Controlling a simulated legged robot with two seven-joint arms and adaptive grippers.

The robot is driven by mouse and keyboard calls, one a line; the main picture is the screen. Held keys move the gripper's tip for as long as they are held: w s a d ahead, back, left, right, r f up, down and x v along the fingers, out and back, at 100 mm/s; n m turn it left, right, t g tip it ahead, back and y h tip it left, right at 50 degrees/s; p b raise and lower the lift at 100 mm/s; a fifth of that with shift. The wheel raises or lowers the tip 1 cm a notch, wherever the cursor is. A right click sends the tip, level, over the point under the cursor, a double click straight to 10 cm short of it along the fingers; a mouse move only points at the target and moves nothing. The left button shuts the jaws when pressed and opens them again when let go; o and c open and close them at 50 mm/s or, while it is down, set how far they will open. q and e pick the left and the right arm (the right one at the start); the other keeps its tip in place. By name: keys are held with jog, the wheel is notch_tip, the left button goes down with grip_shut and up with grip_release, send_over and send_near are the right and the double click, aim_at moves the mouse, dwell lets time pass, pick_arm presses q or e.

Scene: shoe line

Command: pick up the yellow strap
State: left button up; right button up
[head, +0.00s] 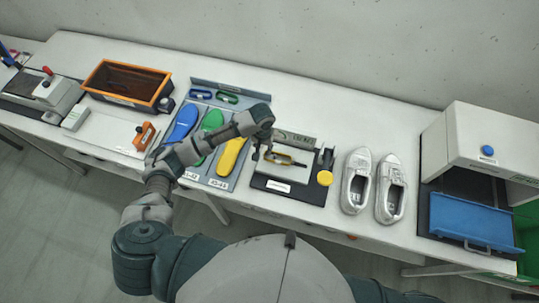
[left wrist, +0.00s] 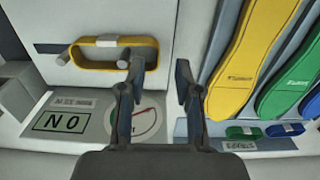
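The yellow strap (left wrist: 84,42) is a flattened loop with a pale clasp on one long side. It lies on the light plate of a test device (head: 258,182), and shows small in the head view (head: 291,162). My left gripper (left wrist: 161,76) is open and empty, with its two dark fingers apart. The fingertips are close to one end of the strap; the left finger overlaps it in the left wrist view. I cannot tell whether they touch. In the head view the left gripper (head: 262,150) is just left of the strap. My right gripper is not in view.
Blue, green and yellow insoles (head: 231,157) lie on a grey board left of the device, with blue and green straps (head: 228,97) behind. A yellow knob (head: 324,178) and silver shoes (head: 357,182) are to the right. An orange-rimmed bin (head: 101,68) stands far left.

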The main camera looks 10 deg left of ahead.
aim_at(264, 153)
pick_arm(q)
jog(key=f, duration=0.4)
jog(key=shift+w+d+f, duration=0.15)
jog(key=shift+w+d, duration=0.05)
jog(key=shift+d, duration=0.05)
jog(key=shift+a, duration=0.2)
jog(key=c, duration=0.6)
jog(key=shift+a, duration=0.15)
grip_shut()
